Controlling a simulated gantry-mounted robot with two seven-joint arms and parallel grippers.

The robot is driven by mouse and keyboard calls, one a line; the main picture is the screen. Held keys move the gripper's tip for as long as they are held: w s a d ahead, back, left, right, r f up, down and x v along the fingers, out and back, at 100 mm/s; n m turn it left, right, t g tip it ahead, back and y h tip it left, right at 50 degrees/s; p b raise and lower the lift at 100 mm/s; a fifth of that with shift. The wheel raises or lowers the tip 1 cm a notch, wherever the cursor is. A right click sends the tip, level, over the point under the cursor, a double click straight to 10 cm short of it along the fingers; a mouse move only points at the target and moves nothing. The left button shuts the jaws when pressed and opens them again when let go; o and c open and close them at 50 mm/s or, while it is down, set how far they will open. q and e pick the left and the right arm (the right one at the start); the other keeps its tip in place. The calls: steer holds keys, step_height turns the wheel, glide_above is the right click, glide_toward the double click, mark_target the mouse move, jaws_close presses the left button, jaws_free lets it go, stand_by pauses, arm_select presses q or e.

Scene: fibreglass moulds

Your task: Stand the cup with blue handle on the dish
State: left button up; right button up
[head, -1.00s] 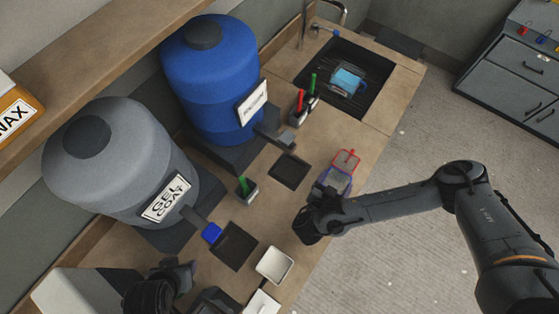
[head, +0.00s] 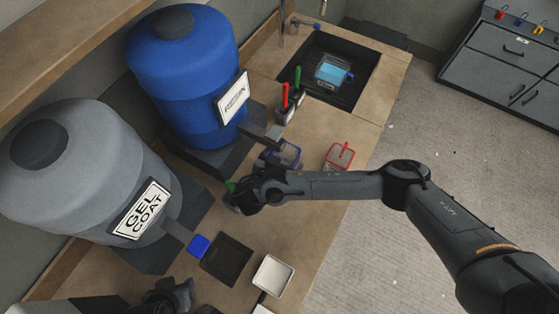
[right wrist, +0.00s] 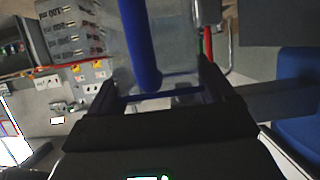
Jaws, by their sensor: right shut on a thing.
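The cup with the blue handle (head: 288,154) is clear with blue edging. My right gripper (head: 272,170) is shut on it and holds it by the blue drum's tap, over the area of a dark square dish that the cup and gripper now hide. I cannot tell whether the cup touches anything below. In the right wrist view the blue handle (right wrist: 142,45) stands between the fingers, with the clear cup wall behind. Another dark square dish (head: 228,260) lies near the grey drum's blue-ended tap. My left gripper (head: 170,298) is partly in view at the bottom; its jaws are unclear.
A cup with a red handle (head: 339,156) stands near the counter's front edge. The blue drum (head: 190,80) and grey drum (head: 70,180) stand behind. Red and green tools (head: 290,95) stand in a holder. A white tray (head: 272,276) is at the front. A sink (head: 350,95) holds a blue object.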

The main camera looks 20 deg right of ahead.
steer(key=shift+w+a, duration=0.15)
steer(key=shift+w, duration=0.05)
steer(key=shift+w+a+f+b, duration=0.15)
steer(key=shift+w+f+b, duration=0.05)
steer(key=shift+f+b, duration=0.2)
steer(key=shift+w+a+f+b, duration=0.15)
steer(key=shift+f+b, duration=0.1)
steer(key=shift+f, duration=1.05)
steer(key=shift+f, duration=0.15)
steer(key=o, duration=1.3)
steer(key=shift+d, duration=0.1)
steer(key=shift+o, duration=0.2)
